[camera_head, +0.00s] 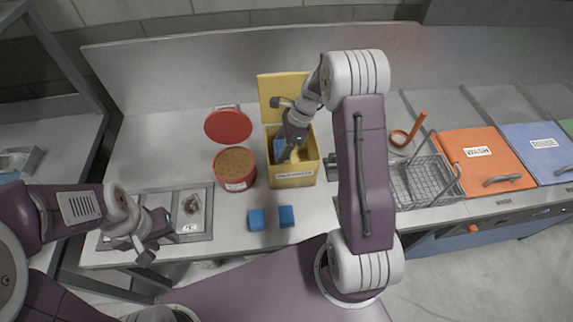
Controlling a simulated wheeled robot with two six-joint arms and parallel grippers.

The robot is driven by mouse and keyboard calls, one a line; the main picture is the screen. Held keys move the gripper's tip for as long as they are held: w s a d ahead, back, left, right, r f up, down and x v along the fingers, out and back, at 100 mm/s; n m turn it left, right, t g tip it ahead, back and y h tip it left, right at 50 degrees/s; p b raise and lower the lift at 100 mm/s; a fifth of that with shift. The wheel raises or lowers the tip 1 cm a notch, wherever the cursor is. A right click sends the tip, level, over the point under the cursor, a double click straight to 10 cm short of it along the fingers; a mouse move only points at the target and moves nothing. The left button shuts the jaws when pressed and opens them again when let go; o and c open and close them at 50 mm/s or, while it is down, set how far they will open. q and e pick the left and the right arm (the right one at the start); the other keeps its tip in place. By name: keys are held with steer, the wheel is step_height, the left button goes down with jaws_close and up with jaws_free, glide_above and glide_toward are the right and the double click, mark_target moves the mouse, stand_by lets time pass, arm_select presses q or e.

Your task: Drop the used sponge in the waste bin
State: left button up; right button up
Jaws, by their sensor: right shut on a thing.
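The yellow bin (292,181) stands on the counter with its lid raised and a label on its front too small to read. My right gripper (286,155) reaches down into it, shut on a blue sponge (280,146), partly hidden by the fingers and bin walls. Two more blue sponges (256,219) and (286,216) lie on the counter in front. My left gripper (157,252) is open and empty, low over the front left of the counter, by the metal tray.
A red tub (236,184) with brown contents stands left of the bin, its red lid (228,126) behind. A metal tray (197,230) holds a small brownish item. A wire basket (425,180) and orange (473,158) and blue (540,150) covers are to the right. My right arm hides part of the counter.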

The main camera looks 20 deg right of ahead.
step_height(320, 180, down, 7)
steer(key=shift+f, duration=0.1)
stand_by(0.3)
steer(key=shift+f, duration=0.25)
steer(key=shift+f+b, duration=0.3)
steer(key=shift+b, duration=0.05)
steer(key=o, duration=1.5)
steer(key=shift+c, duration=0.2)
steer(key=shift+r, duration=0.1)
steer(key=v, duration=1.3)
